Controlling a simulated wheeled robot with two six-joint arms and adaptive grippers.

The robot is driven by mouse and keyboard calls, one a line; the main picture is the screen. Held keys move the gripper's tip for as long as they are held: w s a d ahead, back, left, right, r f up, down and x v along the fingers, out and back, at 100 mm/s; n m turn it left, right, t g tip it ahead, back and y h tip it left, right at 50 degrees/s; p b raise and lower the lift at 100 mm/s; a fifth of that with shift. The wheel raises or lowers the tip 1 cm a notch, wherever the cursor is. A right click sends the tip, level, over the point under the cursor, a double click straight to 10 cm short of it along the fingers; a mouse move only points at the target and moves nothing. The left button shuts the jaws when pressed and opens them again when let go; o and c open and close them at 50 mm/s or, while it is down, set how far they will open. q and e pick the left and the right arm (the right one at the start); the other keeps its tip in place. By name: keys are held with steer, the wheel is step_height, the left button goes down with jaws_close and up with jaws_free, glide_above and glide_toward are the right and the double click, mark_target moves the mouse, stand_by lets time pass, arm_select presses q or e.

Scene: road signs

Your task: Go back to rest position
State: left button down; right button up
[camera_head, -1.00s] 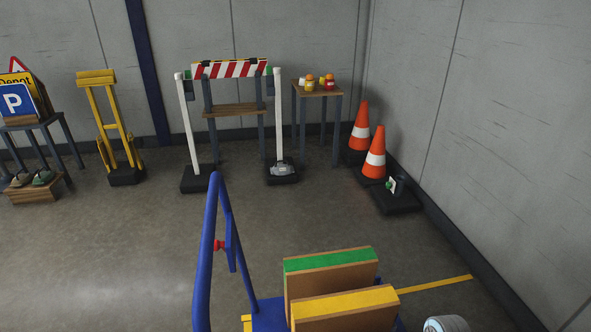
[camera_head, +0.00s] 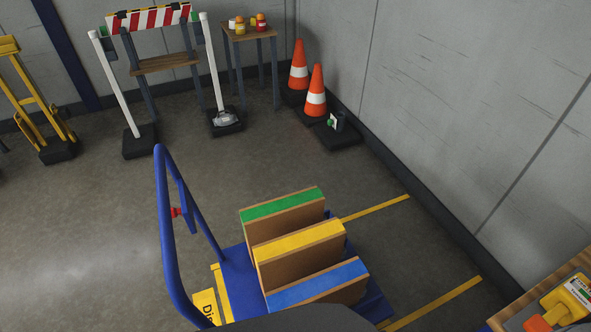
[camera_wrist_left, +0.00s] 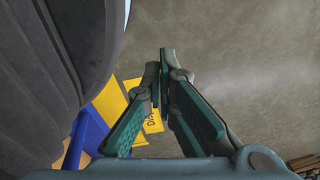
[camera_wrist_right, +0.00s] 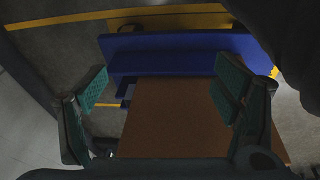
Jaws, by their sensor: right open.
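My left gripper (camera_wrist_left: 160,85) shows only in the left wrist view. Its two green-padded fingers lie near each other, with nothing seen between the tips; the floor and part of a yellow lettered sign (camera_wrist_left: 130,90) are behind them. My right gripper (camera_wrist_right: 162,85) shows only in the right wrist view. Its fingers are wide apart, with a brown panel (camera_wrist_right: 170,115) in view between and below them; I cannot tell whether they touch it. Neither gripper shows in the head view.
A blue trolley (camera_head: 235,270) carries boards with green (camera_head: 283,204), yellow (camera_head: 300,240) and blue (camera_head: 318,283) top edges. Its tall handle (camera_head: 163,220) rises at left. A wooden table (camera_head: 540,285) is at lower right.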

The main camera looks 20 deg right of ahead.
arm_select(q)
step_height(320, 180, up, 11)
steer(key=s+d+p, duration=0.1)
steer(key=s+p, duration=0.1)
steer(key=p, duration=0.8)
steer(key=shift+s+r+g, duration=0.2)
steer(key=shift+s+g, duration=0.1)
steer(key=shift+s, duration=0.05)
arm_select(e)
steer(key=s+f+g, duration=0.1)
steer(key=s+f, duration=0.1)
steer(key=s, duration=1.3)
steer(key=shift+d+f, duration=0.4)
steer(key=shift+d, duration=0.05)
arm_select(q)
steer(key=shift+d, duration=0.1)
